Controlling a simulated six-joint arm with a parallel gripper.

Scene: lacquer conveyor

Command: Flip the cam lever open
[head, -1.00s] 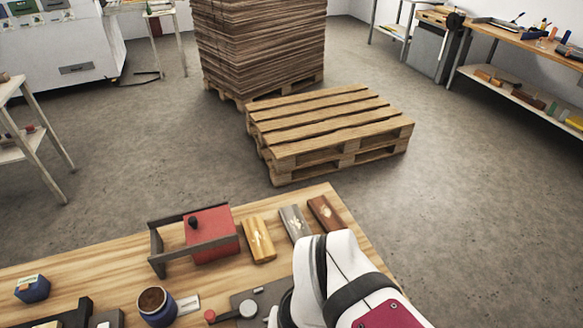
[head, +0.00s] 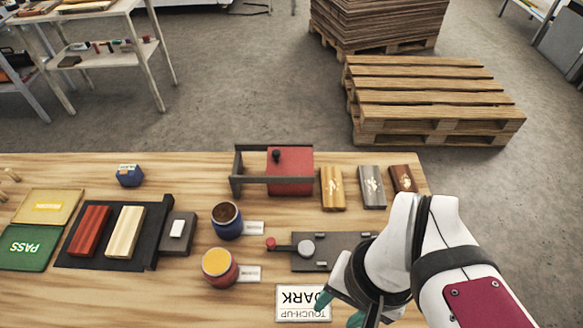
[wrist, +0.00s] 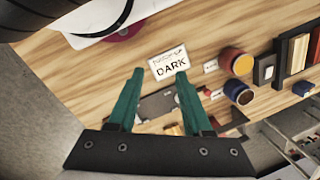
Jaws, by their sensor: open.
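The cam lever (head: 284,247) is a short dark arm with a red ball end, pointing left from a round grey hub (head: 306,247) on a dark grey plate (head: 345,240). In the head view my gripper (head: 338,310) has teal fingers low in front of the plate, nearer the front edge and apart from the lever. In the wrist view my gripper (wrist: 160,75) is open and empty, its two teal fingers spread, with part of the grey plate (wrist: 157,104) showing between them. My arm covers the plate's right end in the head view.
A TOUCH-UP DARK card (head: 300,303) lies in front of the plate. A blue pot (head: 227,221) and a red pot with yellow contents (head: 220,268) stand to the left. A red block in a dark frame (head: 290,165) and several bars (head: 333,188) lie behind.

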